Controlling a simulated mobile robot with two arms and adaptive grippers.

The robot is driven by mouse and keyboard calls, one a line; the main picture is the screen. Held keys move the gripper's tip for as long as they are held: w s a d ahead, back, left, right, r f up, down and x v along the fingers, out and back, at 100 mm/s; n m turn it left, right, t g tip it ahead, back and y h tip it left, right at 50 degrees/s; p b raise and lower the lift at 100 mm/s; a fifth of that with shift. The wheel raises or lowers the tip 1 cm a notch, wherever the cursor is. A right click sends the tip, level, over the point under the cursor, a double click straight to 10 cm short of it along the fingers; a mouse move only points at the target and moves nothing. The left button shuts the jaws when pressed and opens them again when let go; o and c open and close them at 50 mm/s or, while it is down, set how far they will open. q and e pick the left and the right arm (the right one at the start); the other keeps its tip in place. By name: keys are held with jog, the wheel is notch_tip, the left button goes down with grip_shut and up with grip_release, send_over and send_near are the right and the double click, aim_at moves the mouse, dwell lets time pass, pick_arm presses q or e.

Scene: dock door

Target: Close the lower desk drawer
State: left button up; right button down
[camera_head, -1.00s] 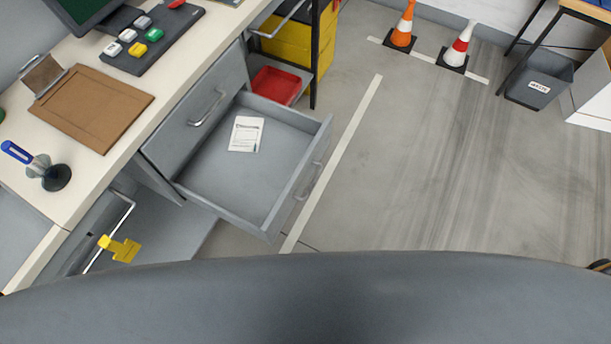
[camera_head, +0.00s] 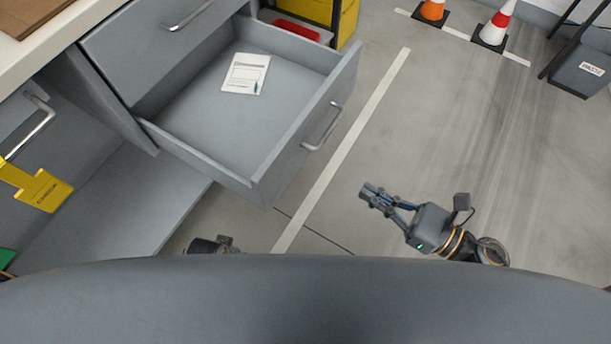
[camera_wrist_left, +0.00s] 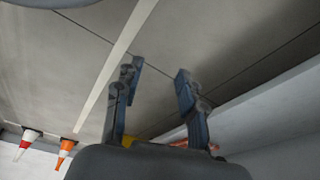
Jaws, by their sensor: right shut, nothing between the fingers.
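The lower desk drawer (camera_head: 215,125) is pulled far out below a shut upper drawer (camera_head: 150,45). Its bar handle (camera_head: 322,127) is on the front panel, and a white printed sheet (camera_head: 246,73) lies inside. My right gripper (camera_head: 369,192) is shut and empty, over the floor to the right of the drawer front and apart from it. My left arm shows only as a small dark part (camera_head: 210,245) at the bottom of the head view, below the drawer. In the left wrist view my left gripper (camera_wrist_left: 158,78) is open, with nothing between its fingers.
A yellow tag (camera_head: 40,190) hangs by a handle at the left. A red tray (camera_head: 296,31) sits behind the drawer. Two cones (camera_head: 496,24) and a grey bin (camera_head: 580,72) stand at the back right.

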jog(key=n, duration=0.1)
jog(key=p, duration=0.2)
send_near(292, 157)
jog(key=shift+n+g+y, duration=0.3)
jog(key=shift+g, duration=0.1)
jog(key=x, duration=0.5)
jog(key=shift+w+a, duration=0.15)
jog(key=shift+w, duration=0.3)
pick_arm(q)
jog(key=s+f, duration=0.3)
jog(key=f, duration=0.3)
jog(key=shift+a, duration=0.25)
pick_arm(e)
jog(key=shift+w+a, duration=0.3)
jog(key=shift+a, duration=0.3)
pick_arm(q)
jog(key=shift+s, duration=0.1)
